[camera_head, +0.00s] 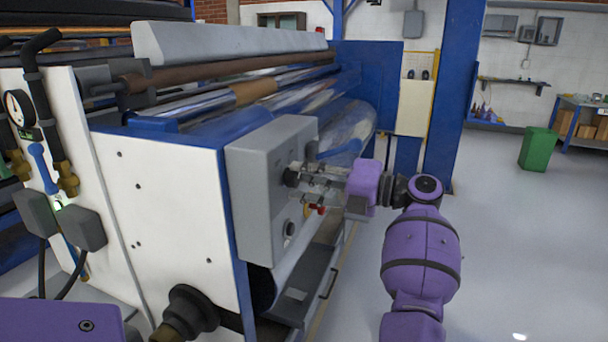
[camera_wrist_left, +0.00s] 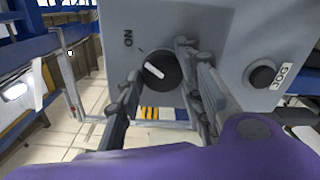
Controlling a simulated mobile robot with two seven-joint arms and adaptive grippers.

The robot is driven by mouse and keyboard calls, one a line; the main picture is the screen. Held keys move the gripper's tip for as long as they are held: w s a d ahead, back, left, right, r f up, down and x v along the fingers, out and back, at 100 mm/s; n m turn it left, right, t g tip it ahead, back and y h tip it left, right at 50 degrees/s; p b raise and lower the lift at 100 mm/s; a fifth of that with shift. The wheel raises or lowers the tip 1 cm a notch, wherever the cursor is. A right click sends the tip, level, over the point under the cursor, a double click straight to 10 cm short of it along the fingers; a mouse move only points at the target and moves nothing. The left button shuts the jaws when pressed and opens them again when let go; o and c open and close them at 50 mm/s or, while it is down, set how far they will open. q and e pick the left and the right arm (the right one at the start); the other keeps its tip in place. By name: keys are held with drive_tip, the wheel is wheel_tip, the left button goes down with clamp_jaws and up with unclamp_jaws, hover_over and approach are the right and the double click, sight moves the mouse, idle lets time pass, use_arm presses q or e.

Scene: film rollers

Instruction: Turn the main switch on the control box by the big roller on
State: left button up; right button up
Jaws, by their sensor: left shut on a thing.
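The grey control box (camera_head: 262,170) is mounted at the end of the white machine housing by the big roller. It also fills the top of the left wrist view (camera_wrist_left: 220,30). The main switch (camera_wrist_left: 157,72) is a round black knob with a white pointer mark. The mark slants toward the upper left, and an "ON" label is printed at its upper left. My left gripper (camera_head: 306,182) is at the box front. In the left wrist view its fingers (camera_wrist_left: 158,88) lie on either side of the knob, shut on it. My right gripper is not in view.
A black button (camera_wrist_left: 262,75) with a label sits beside the switch. A red part (camera_head: 316,209) shows just below my left gripper. The big roller (camera_head: 345,130) lies behind the box. A green bin (camera_head: 538,148) stands far right; the floor between is clear.

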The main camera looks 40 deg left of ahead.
use_arm(q)
drive_tip(key=shift+w+r, duration=0.1)
drive_tip(key=shift+r, duration=0.35)
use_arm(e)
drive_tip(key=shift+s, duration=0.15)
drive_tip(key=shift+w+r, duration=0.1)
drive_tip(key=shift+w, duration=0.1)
use_arm(q)
drive_tip(key=o, duration=1)
drive_tip(key=shift+o, duration=0.3)
drive_tip(key=shift+f, duration=0.1)
drive_tip(key=shift+d+f, duration=0.15)
drive_tip(key=v, duration=1.1)
drive_tip(key=shift+d, duration=0.35)
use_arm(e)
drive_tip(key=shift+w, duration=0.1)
